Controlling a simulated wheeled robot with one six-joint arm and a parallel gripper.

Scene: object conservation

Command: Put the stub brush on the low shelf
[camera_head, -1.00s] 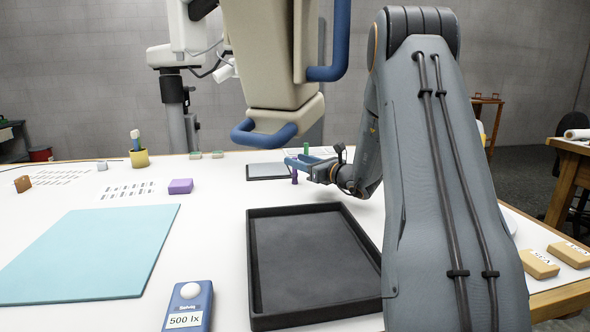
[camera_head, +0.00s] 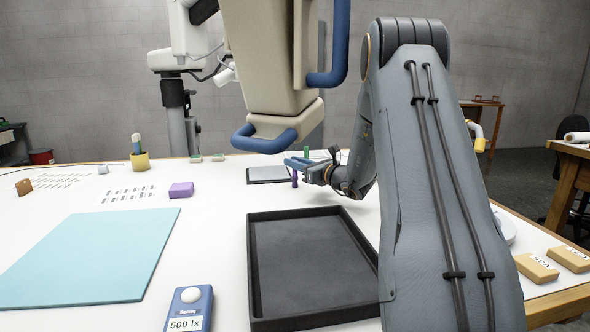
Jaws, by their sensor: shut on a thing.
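My gripper (camera_head: 296,165) is small and far off, past the black tray, near the dark-framed grey panel. It is shut on a small purple piece (camera_head: 294,179), which shows just below its blue fingers. This piece may be the stub brush; it is too small to tell, and the fingers hide part of it. A short green piece (camera_head: 306,152) shows just behind the fingers; I cannot tell if it is joined to the purple one. I cannot make out a low shelf for certain. A wooden stand (camera_head: 485,104) at the back right is partly hidden by my arm.
A black tray (camera_head: 252,290) lies in front of my gripper. The grey panel (camera_head: 262,176) lies beside it. A big beige and blue machine (camera_head: 270,70) hangs over the table. A teal mat (camera_head: 90,255), purple block (camera_head: 181,189), light meter (camera_head: 188,308) and yellow cup (camera_head: 140,160) stand left.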

